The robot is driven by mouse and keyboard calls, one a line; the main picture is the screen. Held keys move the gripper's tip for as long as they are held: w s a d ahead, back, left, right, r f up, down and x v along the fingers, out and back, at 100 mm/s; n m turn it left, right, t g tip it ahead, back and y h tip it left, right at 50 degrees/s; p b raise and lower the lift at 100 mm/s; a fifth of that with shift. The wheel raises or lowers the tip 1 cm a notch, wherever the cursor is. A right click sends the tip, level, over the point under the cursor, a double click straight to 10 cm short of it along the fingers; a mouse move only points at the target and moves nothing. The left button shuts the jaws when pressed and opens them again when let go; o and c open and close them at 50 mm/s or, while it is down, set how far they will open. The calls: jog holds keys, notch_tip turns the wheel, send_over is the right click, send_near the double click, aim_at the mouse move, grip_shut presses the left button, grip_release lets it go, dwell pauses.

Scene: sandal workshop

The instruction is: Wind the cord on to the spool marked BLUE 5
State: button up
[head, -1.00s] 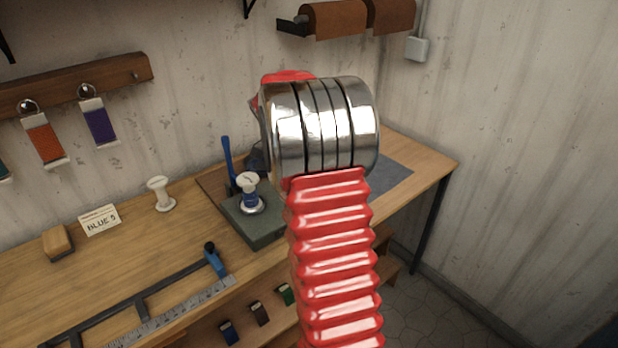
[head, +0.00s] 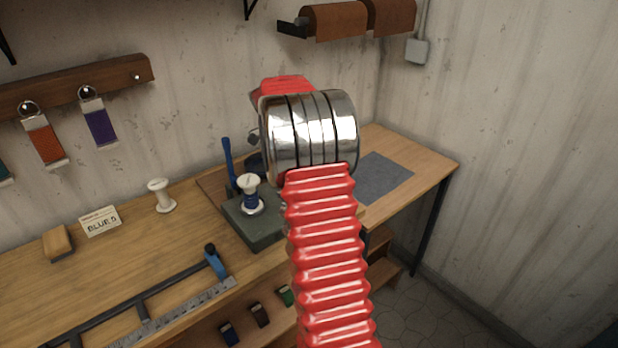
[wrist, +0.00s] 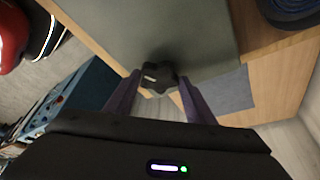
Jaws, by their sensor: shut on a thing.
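In the head view a white spool with blue cord wound on it (head: 250,199) stands upright on a grey-green block (head: 245,226). A card reading BLUE 5 (head: 100,221) stands to the left, with an empty white spool (head: 161,196) between it and the block. In the wrist view my gripper (wrist: 160,88) is shut on a dark lobed knob (wrist: 158,77) with a pale mark, at the edge of the grey-green block (wrist: 165,35). My arm hides the gripper and knob in the head view. A dark blue coil (wrist: 295,12) shows at the upper right of the wrist view.
A blue upright handle (head: 228,160) stands behind the block. A ruler (head: 175,310) and a black-framed tool with a blue grip (head: 214,262) lie at the front. A tan block (head: 58,243) sits left. A grey mat (head: 380,178) lies on clear bench at right.

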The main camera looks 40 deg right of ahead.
jog(key=o, duration=1.1)
jog(key=shift+c, duration=0.2)
jog(key=v, duration=1.3)
jog(key=shift+r, duration=0.35)
jog(key=shift+a, duration=0.1)
